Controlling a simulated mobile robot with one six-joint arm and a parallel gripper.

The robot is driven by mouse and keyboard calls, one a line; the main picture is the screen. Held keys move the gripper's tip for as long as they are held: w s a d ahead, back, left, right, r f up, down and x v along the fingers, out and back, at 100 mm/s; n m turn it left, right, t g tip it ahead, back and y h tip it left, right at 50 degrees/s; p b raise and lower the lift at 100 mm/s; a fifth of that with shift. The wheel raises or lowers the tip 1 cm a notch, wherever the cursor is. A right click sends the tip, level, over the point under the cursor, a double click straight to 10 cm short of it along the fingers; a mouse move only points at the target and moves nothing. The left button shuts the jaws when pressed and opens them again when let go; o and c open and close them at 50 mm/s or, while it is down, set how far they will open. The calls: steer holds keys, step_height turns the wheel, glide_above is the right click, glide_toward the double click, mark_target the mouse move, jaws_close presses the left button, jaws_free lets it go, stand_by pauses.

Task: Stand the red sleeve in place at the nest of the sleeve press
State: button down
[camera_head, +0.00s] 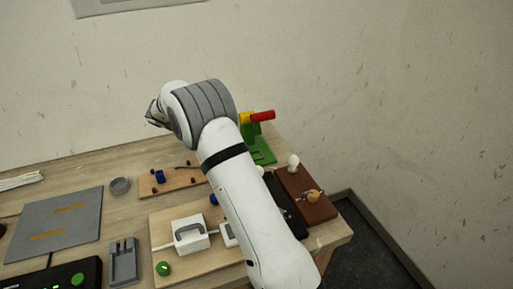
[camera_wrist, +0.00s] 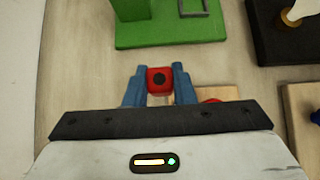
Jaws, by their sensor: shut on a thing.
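The red sleeve (camera_wrist: 153,73) is a small red block-like piece with a dark round hole facing the wrist camera. My gripper (camera_wrist: 160,80) is shut on it, with one blue finger on each side. The green sleeve press (camera_head: 262,151) stands at the back right of the bench, with a yellow part and a red handle on top. In the wrist view its green base (camera_wrist: 172,34) lies ahead of the sleeve, apart from it. A grey square frame (camera_wrist: 207,10) sits on the base, partly cut off by the frame edge. My arm hides the sleeve in the head view.
A brown board (camera_head: 310,200) with a lamp-like fitting and a dark strip (camera_head: 289,213) stand right of my arm. A white switch box (camera_head: 187,233) lies on a wooden board at the front. A red thing (camera_wrist: 211,100) shows partly behind my gripper.

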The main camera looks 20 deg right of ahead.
steer(key=s+d, duration=0.1)
steer(key=d, duration=0.2)
steer(key=s+d, duration=0.1)
steer(key=d, duration=0.2)
steer(key=s+d+p, duration=0.1)
steer(key=s+d, duration=0.1)
steer(key=d, duration=0.1)
steer(key=shift+d+r, duration=0.1)
steer(key=shift+d, duration=0.2)
steer(key=d, duration=0.1)
steer(key=s+d, duration=0.1)
steer(key=d+p, duration=0.1)
steer(key=d, duration=0.1)
steer(key=shift+s+r, duration=0.1)
steer(key=shift+s, duration=0.25)
steer(key=shift+a+f, duration=0.1)
steer(key=shift+f, duration=0.5)
steer(key=shift+w+a+f, duration=0.1)
steer(key=shift+f, duration=0.25)
steer(key=shift+f+b, duration=0.55)
steer(key=shift+f, duration=0.05)
steer(key=c, duration=1.2)
jaws_free()
